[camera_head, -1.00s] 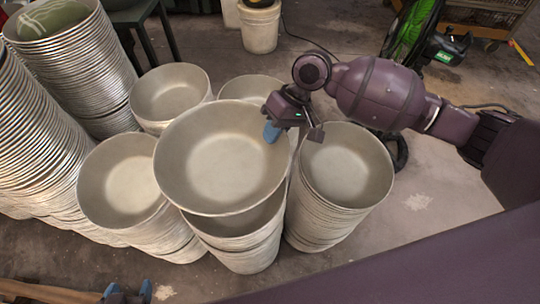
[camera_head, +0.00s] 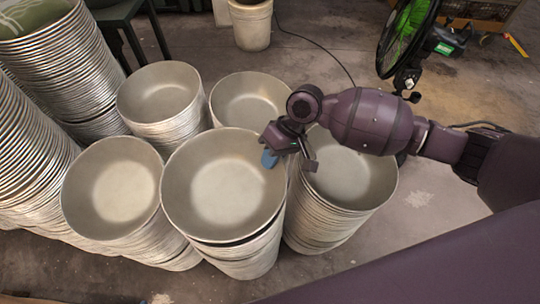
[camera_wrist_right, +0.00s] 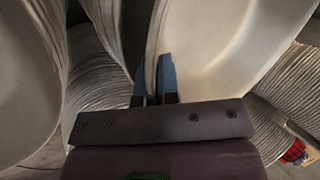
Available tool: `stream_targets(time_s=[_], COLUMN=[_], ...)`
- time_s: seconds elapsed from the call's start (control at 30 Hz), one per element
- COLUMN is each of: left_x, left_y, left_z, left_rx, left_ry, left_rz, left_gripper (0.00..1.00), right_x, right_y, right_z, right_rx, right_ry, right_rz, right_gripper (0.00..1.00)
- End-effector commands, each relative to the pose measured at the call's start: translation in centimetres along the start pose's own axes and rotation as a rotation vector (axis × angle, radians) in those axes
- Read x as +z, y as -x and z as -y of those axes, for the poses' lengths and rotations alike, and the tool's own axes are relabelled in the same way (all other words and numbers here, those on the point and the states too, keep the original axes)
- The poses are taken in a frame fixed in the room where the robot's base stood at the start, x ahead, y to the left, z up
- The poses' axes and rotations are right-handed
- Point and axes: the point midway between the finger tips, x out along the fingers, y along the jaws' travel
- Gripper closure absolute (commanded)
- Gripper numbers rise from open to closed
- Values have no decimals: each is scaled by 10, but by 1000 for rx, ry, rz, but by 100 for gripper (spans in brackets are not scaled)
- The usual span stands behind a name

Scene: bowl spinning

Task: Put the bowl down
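The bowl (camera_head: 222,185) is a wide, pale metal bowl in the middle of the head view. It rests on, or sits very close to, the front middle stack of bowls (camera_head: 245,262), nearly level with it. My right gripper (camera_head: 270,158) is at the bowl's right rim, with one blue finger inside the bowl. In the right wrist view, the two blue fingers (camera_wrist_right: 153,78) are close together with the bowl's rim (camera_wrist_right: 152,45) between them, so the gripper appears shut on it. My left gripper is not in view.
Bowl stacks stand close around: left (camera_head: 115,190), back left (camera_head: 160,95), back (camera_head: 250,98) and right (camera_head: 350,175). Taller stacks (camera_head: 60,60) fill the left edge. A green fan (camera_head: 405,40) stands behind my right arm. The floor at right (camera_head: 425,215) is clear.

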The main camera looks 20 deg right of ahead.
Motion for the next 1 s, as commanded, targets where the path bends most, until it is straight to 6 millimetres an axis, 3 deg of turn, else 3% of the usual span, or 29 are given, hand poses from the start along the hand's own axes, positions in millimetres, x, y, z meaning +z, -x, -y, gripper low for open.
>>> stream_targets(time_s=[0.77,0.8,0.93,1.0], left_x=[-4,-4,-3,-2], left_y=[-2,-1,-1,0], left_z=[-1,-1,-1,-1], left_rx=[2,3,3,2], left_ry=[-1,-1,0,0], left_rz=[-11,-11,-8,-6], left_gripper=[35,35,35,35], right_x=[-1,0,-1,-1], right_y=[-7,-8,-8,-8], right_z=[-4,-5,-5,-5], right_rx=[-2,1,1,1], right_ry=[3,2,2,2], right_rz=[-4,-2,-2,-2], right_gripper=[100,91,72,72])
